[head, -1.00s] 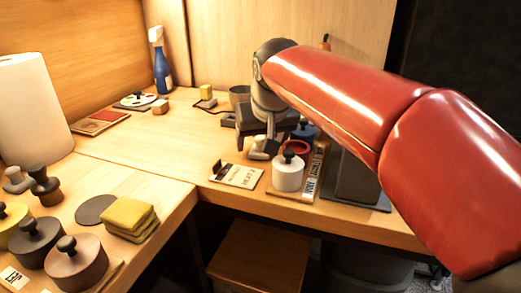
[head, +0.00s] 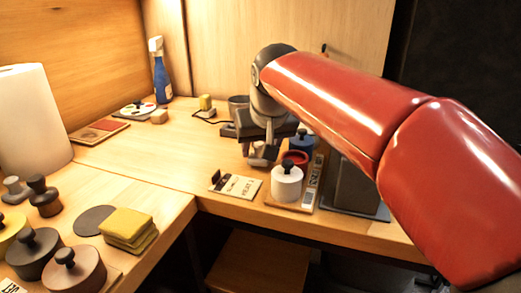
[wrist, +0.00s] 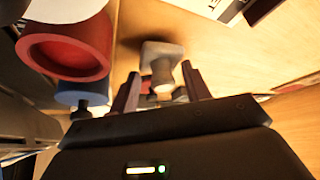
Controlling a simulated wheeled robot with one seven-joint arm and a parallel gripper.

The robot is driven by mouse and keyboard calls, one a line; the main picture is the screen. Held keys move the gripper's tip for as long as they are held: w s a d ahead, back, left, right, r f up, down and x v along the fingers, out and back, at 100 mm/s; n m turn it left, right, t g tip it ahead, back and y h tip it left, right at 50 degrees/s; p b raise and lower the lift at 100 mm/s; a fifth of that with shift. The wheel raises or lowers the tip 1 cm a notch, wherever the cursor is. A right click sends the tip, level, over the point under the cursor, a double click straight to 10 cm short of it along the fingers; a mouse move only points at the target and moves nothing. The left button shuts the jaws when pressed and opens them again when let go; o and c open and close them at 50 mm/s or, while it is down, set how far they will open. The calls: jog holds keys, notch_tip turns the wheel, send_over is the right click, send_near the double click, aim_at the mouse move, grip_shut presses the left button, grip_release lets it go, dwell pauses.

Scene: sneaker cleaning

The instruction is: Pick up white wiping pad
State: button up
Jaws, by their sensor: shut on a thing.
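The white wiping pad, a pale square base with a rounded knob, shows in the wrist view (wrist: 165,47) just beyond my fingertips. My gripper (wrist: 160,72) has its two dark fingers on either side of the knob and is shut on it. In the head view my gripper (head: 262,152) points down at the back desk, left of the round containers, and mostly hides the pad. I cannot tell whether the pad's base touches the desk.
A white round container (head: 287,184) with a black knob, a red one (head: 296,158) and a blue one (head: 303,141) stand close on the right. A yellow cloth stack (head: 128,228) is on the near desk.

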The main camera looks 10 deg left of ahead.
aim_at(260, 143)
notch_tip(260, 143, up, 16)
jog(key=p, duration=0.5)
jog(key=shift+r, duration=1.55)
jog(key=shift+c, duration=0.2)
jog(key=o, duration=0.6)
jog(key=shift+c, duration=1.3)
